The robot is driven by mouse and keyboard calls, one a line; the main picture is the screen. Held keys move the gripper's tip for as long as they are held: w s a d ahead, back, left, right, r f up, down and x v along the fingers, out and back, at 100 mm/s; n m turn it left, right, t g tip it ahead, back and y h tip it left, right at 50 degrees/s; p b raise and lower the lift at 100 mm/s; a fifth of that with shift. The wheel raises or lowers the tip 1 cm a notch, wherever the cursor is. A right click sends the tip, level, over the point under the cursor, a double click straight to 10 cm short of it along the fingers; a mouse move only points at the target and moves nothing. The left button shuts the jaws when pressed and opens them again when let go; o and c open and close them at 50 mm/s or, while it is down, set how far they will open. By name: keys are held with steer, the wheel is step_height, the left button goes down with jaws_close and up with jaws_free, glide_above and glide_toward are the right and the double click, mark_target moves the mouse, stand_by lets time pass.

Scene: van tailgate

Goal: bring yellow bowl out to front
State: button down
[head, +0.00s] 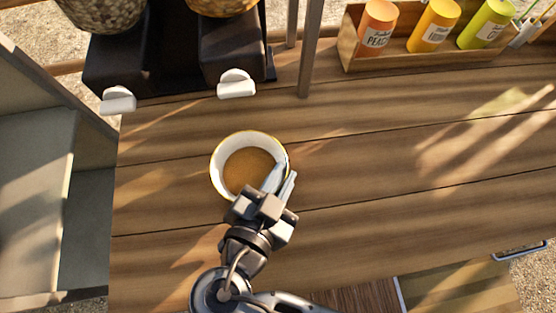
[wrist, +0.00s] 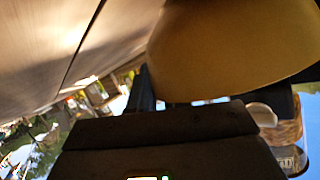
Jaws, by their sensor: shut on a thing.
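The yellow bowl (head: 216,180) is on or just above the wooden counter, left of the middle in the head view. Its inside looks white, with a thin yellow rim and brown contents or a brown bottom. My gripper (head: 279,178) is shut on the bowl's right rim, with one finger seen over the inside and one outside. In the wrist view the bowl's yellow outer wall (wrist: 225,50) fills the upper right. Whether the bowl touches the counter cannot be told.
The wooden counter (head: 400,130) is clear to the right. Behind the bowl stand black dispensers with white levers (head: 236,84). A wooden rack (head: 347,48) with colored bottles (head: 433,25) is at the back right, beside a post (head: 309,50). A grey cabinet (head: 40,190) is at left.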

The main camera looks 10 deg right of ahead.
steer(key=shift+s, duration=2.35)
steer(key=c, duration=1)
jaws_free()
steer(key=shift+a, duration=0.1)
